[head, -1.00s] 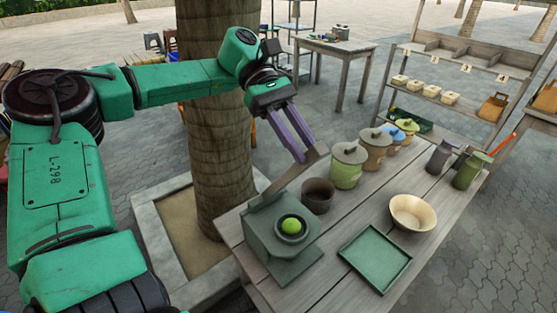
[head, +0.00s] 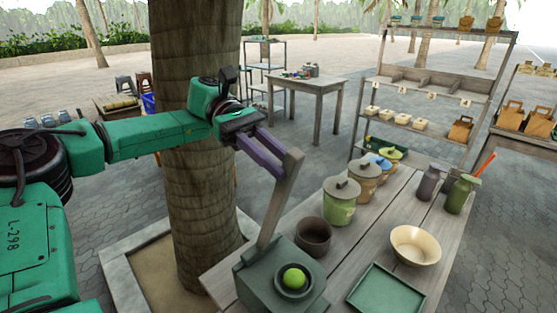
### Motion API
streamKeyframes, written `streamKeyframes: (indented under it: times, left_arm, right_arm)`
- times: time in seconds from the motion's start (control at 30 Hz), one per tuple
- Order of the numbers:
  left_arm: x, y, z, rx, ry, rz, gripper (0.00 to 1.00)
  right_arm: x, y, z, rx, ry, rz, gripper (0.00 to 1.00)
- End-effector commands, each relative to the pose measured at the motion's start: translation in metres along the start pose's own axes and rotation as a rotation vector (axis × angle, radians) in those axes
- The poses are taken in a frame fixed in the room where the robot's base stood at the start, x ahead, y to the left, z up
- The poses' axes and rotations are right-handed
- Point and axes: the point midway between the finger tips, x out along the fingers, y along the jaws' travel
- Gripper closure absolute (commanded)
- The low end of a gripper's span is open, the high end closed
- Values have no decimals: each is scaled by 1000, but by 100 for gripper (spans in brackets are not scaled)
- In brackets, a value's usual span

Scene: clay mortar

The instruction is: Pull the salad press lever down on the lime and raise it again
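The salad press (head: 262,285) is a dark green box at the near left end of the wooden table. Its grey-brown lever (head: 275,205) stands up steeply, leaning slightly right at the top. A green lime (head: 293,278) sits whole in the round cup on the press, clear of the lever. My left gripper (head: 282,163) has purple fingers that reach the lever's top end and appear closed on it; the exact contact is small and partly hidden. My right gripper is not in view.
A dark brown bowl (head: 314,237) stands just behind the press. Lidded jars (head: 340,203) line the table's far side. A green tray (head: 386,295) and a cream bowl (head: 415,245) lie to the right. A tree trunk (head: 195,150) stands behind my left arm.

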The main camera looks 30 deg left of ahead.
Motion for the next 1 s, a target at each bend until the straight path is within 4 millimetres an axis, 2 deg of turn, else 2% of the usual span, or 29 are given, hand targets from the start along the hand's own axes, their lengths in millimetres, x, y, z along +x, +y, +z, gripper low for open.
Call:
streamKeyframes:
  times: [0.03,0.07,0.1,0.47,0.57,0.9,0.93,1.0]
  left_arm:
    - [0,0,-2,-4,0,0,61]
    - [0,0,-2,-4,0,0,50]
    - [0,0,-1,-3,0,0,43]
    - [-4,0,-1,-1,0,1,43]
    - [-15,1,-2,-2,2,4,43]
    - [-75,1,-2,-3,2,4,43]
    - [-80,0,7,-3,-1,2,43]
    - [-87,1,9,-4,-3,1,43]
  right_arm:
    - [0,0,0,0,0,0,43]
    - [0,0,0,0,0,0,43]
    - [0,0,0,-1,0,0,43]
    - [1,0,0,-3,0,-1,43]
    - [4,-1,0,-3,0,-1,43]
    - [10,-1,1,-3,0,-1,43]
    - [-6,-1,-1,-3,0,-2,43]
    - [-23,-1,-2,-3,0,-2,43]
